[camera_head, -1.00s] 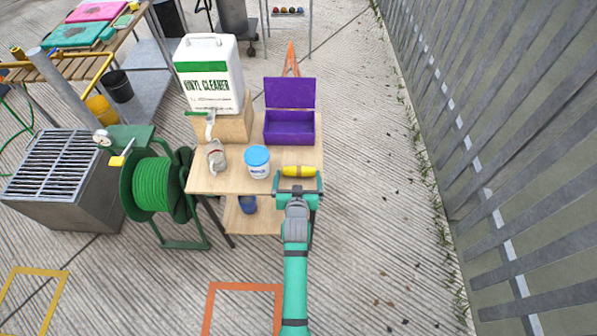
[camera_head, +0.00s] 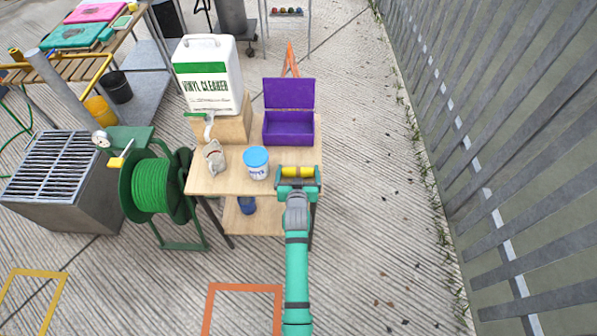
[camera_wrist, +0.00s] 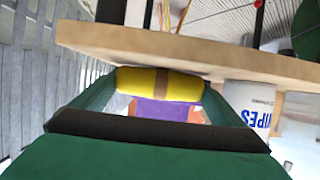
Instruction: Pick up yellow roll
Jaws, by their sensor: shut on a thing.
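The yellow roll (camera_head: 298,172) lies sideways at the front right of the wooden table (camera_head: 225,182). In the wrist view the yellow roll (camera_wrist: 150,83) has a brown band round its middle and spans the space between my fingers. My gripper (camera_head: 298,176) is shut on the roll, one finger at each end. It also shows in the wrist view (camera_wrist: 158,90). I cannot tell whether the roll is clear of the tabletop.
A white wipes tub (camera_head: 256,163) with a blue lid stands just left of the roll. An open purple box (camera_head: 289,128) stands behind it. A grey bag-like item (camera_head: 214,157) and a vinyl cleaner jug (camera_head: 209,78) are further left. A slatted fence (camera_head: 500,130) runs along the right.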

